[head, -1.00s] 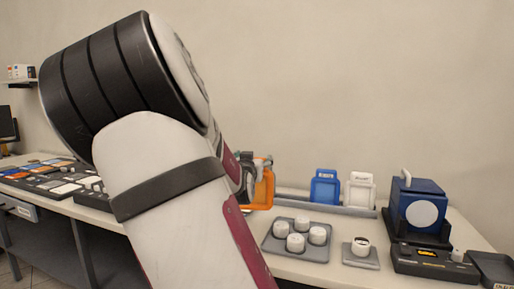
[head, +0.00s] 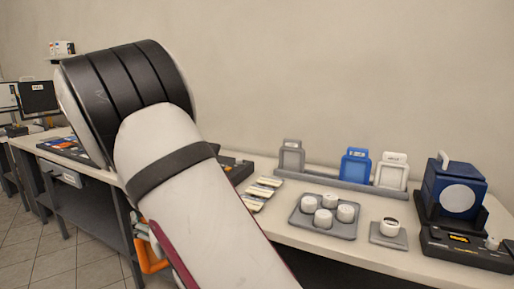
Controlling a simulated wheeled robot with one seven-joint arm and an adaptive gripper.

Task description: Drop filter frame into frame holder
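An orange filter frame (head: 152,262) hangs low at the left, beside my forearm and in front of the bench's front edge. My gripper (head: 143,232) is at its top and appears shut on it; my arm hides most of the fingers and part of the frame. A long grey rail (head: 330,183) at the back of the bench carries a grey frame (head: 291,157), a blue frame (head: 355,168) and a white frame (head: 392,172), all upright. I cannot tell which thing is the frame holder.
A grey tray (head: 297,219) holds several white pucks. A small stand with a white cup (head: 389,230) and a blue boxy device (head: 453,190) with a black control unit (head: 467,249) are to the right. Flat packets (head: 262,190) lie near my arm. Monitors (head: 38,97) stand far left.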

